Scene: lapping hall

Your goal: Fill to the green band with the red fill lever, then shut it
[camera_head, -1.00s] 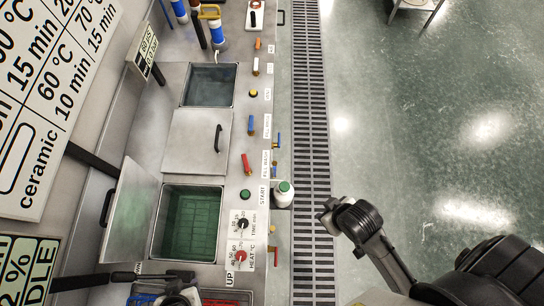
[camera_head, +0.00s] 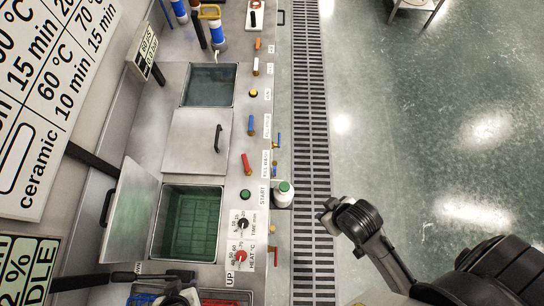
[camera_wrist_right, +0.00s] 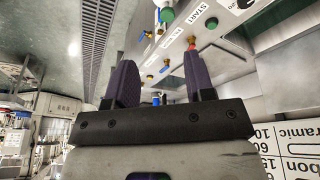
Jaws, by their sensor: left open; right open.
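The red fill lever (camera_head: 246,164) sits on the steel panel, beside a small printed label. The open tank (camera_head: 156,228) below it has a green inside with grid lines; I cannot pick out a separate green band or a water level. My left gripper (camera_head: 180,286) is at the bottom edge of the head view, partly cut off, apart from the lever. My right gripper (camera_wrist_right: 160,72) is open and empty in the right wrist view, its two dark fingers spread, with the control panel beyond. A red handle (camera_wrist_right: 191,52) shows past one finger; I cannot tell which handle it is.
A blue lever (camera_head: 251,125), a green START button (camera_head: 245,195) and two dials share the panel. A closed lid (camera_head: 190,140) covers the middle tank. A floor grate (camera_head: 312,120) runs alongside; open floor lies right.

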